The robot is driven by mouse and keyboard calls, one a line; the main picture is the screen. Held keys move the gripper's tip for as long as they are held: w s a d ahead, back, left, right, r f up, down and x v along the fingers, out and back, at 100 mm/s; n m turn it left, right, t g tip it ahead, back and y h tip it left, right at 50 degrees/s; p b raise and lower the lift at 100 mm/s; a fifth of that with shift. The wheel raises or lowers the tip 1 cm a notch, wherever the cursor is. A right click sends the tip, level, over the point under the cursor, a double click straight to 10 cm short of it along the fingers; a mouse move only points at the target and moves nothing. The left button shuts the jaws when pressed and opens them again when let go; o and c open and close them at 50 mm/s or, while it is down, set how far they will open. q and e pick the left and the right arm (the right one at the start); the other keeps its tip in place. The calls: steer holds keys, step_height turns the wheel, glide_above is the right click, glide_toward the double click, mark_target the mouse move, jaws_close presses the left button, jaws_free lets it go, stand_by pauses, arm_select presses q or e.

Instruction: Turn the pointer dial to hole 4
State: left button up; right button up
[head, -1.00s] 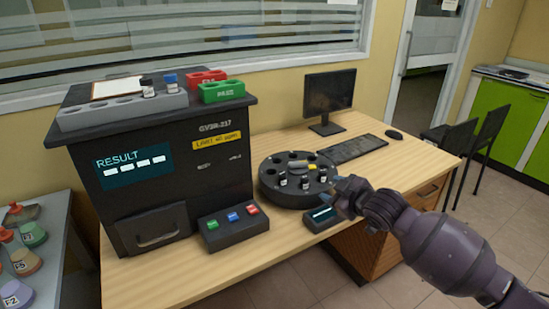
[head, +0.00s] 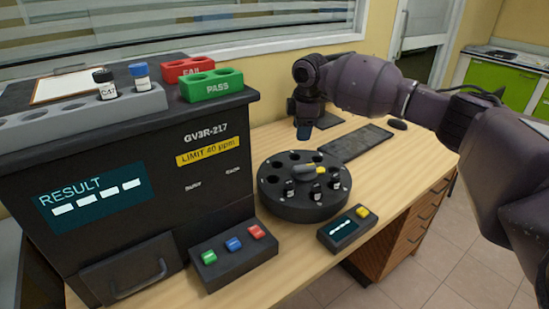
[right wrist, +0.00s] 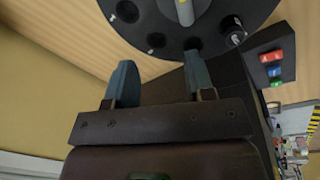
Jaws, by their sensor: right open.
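The round dark carousel (head: 278,203) stands on the desk, with a ring of holes around its top. The pointer dial (head: 304,170) is at its centre, a grey bar with a yellow end that points right in the head view. Part of the dial also shows at the top of the right wrist view (right wrist: 185,10). Several small dark vials (head: 317,191) sit in holes along the front. Hole numbers are not legible. My right gripper (right wrist: 160,82) is open and empty, behind the carousel in the head view (head: 304,131) and apart from the dial. My left gripper is out of view.
The black analyser (head: 205,150) stands left of the carousel, with a three-button panel (head: 240,262) in front. A small display box (head: 340,237) with a yellow button is at front right.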

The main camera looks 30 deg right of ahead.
mark_target(303, 165)
steer(key=shift+n+g, duration=0.8)
steer(key=f, duration=0.3)
steer(key=s+f+b, duration=0.1)
steer(key=f, duration=0.2)
steer(key=s+f+b, duration=0.1)
steer(key=f, duration=0.2)
steer(key=shift+a+f, duration=0.15)
steer(key=shift+f, duration=0.65)
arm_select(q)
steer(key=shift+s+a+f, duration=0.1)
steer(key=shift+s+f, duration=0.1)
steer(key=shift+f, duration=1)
arm_select(e)
steer(key=shift+f, duration=0.1)
steer(key=c, duration=0.9)
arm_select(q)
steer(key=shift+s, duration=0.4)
arm_select(e)
jaws_close()
